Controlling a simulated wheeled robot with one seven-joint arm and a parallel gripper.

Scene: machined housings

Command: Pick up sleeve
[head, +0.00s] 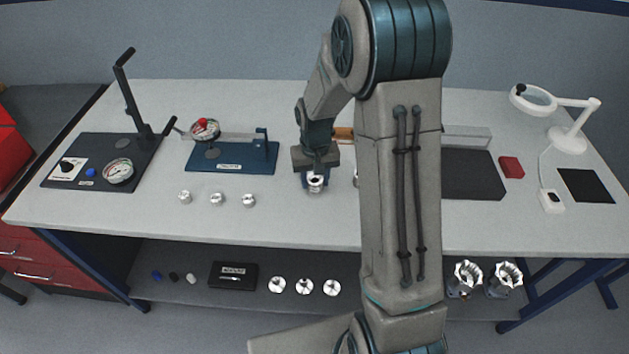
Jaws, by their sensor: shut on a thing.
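My gripper (315,188) is low over the middle of the table, left of my upright arm link. It is shut on a small bright metal part, which I take to be the sleeve (316,180). The jaws hide much of this part, and I cannot tell whether it touches the tabletop. Three small silvery parts stand in a row to the left: one (185,197), a second (217,199) and a third (248,200). Another metal part shows only as a sliver (355,180) beside my arm link.
A blue fixture (230,160) and a dark lever press base (100,180) stand on the left. A dark mat (472,175), red block (511,167) and magnifier lamp (568,138) are on the right. The table's front strip is clear. My arm hides the centre right.

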